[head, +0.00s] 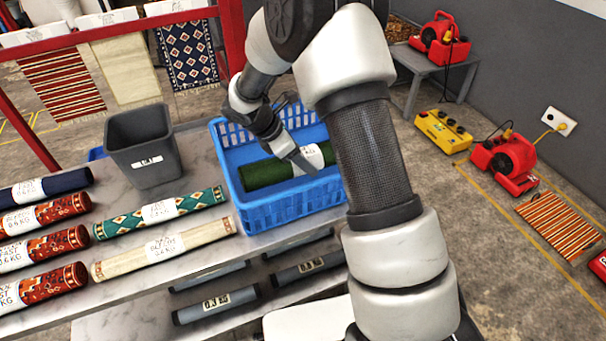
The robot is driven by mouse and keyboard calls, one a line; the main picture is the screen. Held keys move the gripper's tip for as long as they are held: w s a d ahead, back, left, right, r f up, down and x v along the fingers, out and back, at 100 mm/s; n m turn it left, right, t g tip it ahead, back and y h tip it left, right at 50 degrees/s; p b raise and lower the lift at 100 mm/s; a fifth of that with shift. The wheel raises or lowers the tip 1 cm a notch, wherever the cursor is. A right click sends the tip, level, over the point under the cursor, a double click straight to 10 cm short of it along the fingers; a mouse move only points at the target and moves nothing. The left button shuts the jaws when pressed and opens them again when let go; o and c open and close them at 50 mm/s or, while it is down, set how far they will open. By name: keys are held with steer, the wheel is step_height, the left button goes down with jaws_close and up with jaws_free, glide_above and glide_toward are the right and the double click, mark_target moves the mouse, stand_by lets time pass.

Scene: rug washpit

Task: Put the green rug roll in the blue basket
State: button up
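A dark green rug roll (265,174) with a white paper label lies inside the blue basket (285,212), low between its slatted walls. The basket stands on the grey table near its right end. My gripper (303,163) reaches down over the basket from the upper left, its tip in front of the roll's label. I cannot tell whether the fingers touch the roll or how far apart they are. Part of the basket's right side is hidden behind my arm.
A teal patterned roll (160,213), a cream roll (163,249), several red rolls (45,250) and a navy roll (45,188) lie left of the basket. A grey bin (143,150) stands beside it. Grey rolls (217,303) lie on the lower shelf. A red rack post (232,35) rises behind.

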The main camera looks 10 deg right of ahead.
steer(key=shift+f+b, duration=0.45)
steer(key=shift+f, duration=2.25)
steer(key=shift+f, duration=0.1)
steer(key=o, duration=1.5)
steer(key=shift+f, duration=0.1)
